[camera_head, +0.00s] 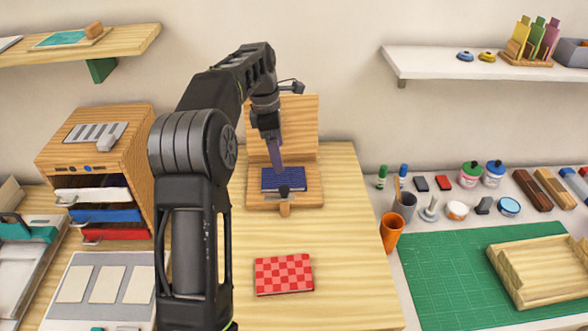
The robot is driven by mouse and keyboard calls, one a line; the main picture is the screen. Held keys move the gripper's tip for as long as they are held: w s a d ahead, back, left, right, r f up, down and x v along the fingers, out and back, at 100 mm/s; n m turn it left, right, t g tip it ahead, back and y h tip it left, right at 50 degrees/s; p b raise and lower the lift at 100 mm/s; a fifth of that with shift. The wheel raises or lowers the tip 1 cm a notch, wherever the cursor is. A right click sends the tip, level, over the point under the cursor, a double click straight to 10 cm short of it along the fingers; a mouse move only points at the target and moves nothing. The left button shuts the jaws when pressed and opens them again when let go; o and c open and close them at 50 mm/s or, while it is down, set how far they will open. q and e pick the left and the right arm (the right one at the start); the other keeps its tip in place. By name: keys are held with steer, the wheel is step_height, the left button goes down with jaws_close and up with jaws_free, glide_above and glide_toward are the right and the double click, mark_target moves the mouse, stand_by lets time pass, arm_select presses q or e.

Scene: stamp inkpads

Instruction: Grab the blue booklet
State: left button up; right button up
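The blue booklet (296,179) lies flat on the base of a wooden stand (312,197) with an upright back board. It has a patterned dark blue cover, and a small dark knob stands at its front edge. My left gripper (278,166) points down from above, its fingertips at the booklet's back edge. I see the fingers nearly edge-on, so I cannot tell whether they are open or touch the booklet. My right gripper is out of view.
A red checked booklet (284,274) lies on the table nearer me. An orange cup (391,232) stands at the table's right edge, beside a green mat (450,278) with a wooden tray (540,287). A drawer cabinet (128,170) stands left. The table's front is mostly clear.

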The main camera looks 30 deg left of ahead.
mark_target(283, 177)
arm_select(q)
steer(key=shift+s+r, duration=0.1)
steer(key=shift+s, duration=0.15)
steer(key=shift+w+d+f, duration=0.1)
steer(key=shift+f, duration=0.6)
steer(key=shift+w+d+f, duration=0.1)
steer(key=shift+f, duration=0.55)
steer(key=shift+w+d+f+p, duration=0.15)
steer(key=shift+f+p, duration=0.25)
steer(key=shift+f, duration=0.9)
steer(key=shift+w+d+f+p, duration=0.1)
steer(key=shift+f+p, duration=0.3)
steer(key=shift+f, duration=0.9)
steer(key=c, duration=1.2)
